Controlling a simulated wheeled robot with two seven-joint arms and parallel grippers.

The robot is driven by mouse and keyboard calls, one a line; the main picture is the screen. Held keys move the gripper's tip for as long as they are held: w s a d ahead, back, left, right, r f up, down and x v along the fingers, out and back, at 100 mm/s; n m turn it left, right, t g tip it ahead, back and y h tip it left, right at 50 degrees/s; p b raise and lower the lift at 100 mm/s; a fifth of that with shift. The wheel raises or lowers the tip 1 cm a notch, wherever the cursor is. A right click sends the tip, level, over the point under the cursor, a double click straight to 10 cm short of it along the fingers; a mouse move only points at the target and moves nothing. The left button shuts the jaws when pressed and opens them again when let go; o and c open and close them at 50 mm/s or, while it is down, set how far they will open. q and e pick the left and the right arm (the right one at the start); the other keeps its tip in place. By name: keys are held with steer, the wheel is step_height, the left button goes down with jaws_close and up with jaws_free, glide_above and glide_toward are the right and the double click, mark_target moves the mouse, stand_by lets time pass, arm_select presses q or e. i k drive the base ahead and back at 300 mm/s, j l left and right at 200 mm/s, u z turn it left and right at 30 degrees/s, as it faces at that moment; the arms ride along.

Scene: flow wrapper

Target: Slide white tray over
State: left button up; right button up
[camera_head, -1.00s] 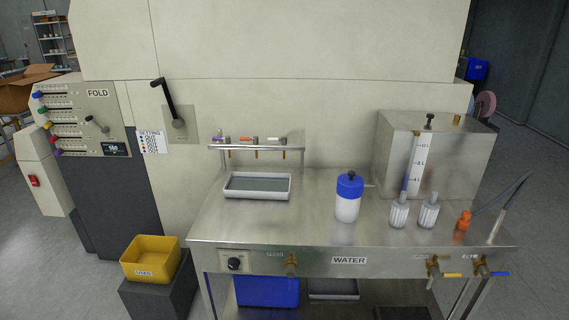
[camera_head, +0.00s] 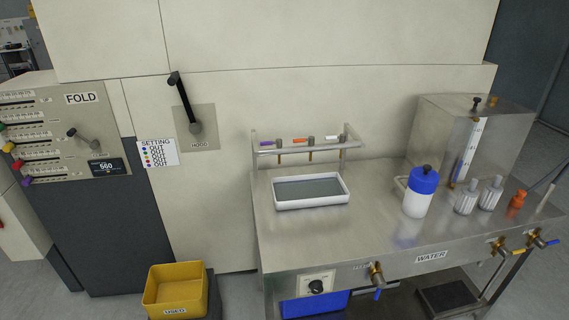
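The white tray (camera_head: 311,203) has a white rim and a grey inside. It sits flat on the left part of the steel table (camera_head: 300,235), in front of and below a small rack (camera_head: 305,147) with purple, orange and white valve handles. Neither of my grippers is in view, and nothing touches the tray.
A blue-and-white bottle (camera_head: 417,195) stands right of the tray, with two ribbed bottles (camera_head: 466,197) and a small orange bottle (camera_head: 516,200) beyond. A steel tank (camera_head: 440,135) is at the back right. A yellow bin (camera_head: 176,290) stands low left. Table around the tray's front is clear.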

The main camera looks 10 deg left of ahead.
mark_target(294, 192)
steer(key=j, duration=1.55)
steer(key=i, duration=0.1)
